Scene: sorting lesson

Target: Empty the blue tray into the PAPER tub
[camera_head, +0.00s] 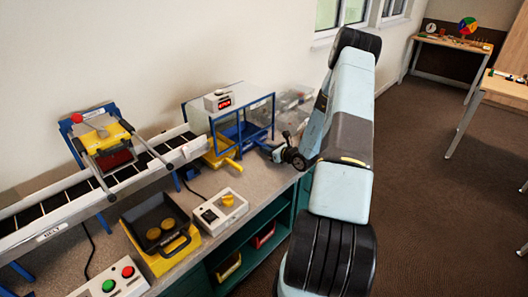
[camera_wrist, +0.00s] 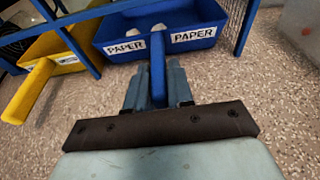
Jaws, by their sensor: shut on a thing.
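The blue tray (camera_wrist: 115,32) carries two PAPER labels and stands inside a blue frame in the wrist view. My gripper (camera_wrist: 157,76) is shut on this handle, one finger on each side. In the head view my gripper (camera_head: 275,153) is beside the blue frame, small and partly hidden by my arm. I cannot make out a separate PAPER tub.
A yellow tray (camera_wrist: 52,55) with a handle is left of the blue one. The blue frame (camera_head: 269,108) has a display (camera_head: 217,100) on top. Clear tubs (camera_head: 291,98) stand behind it. A belt (camera_head: 60,205), a yellow scale-like box (camera_head: 158,259) and a control box (camera_head: 220,212) are to the left.

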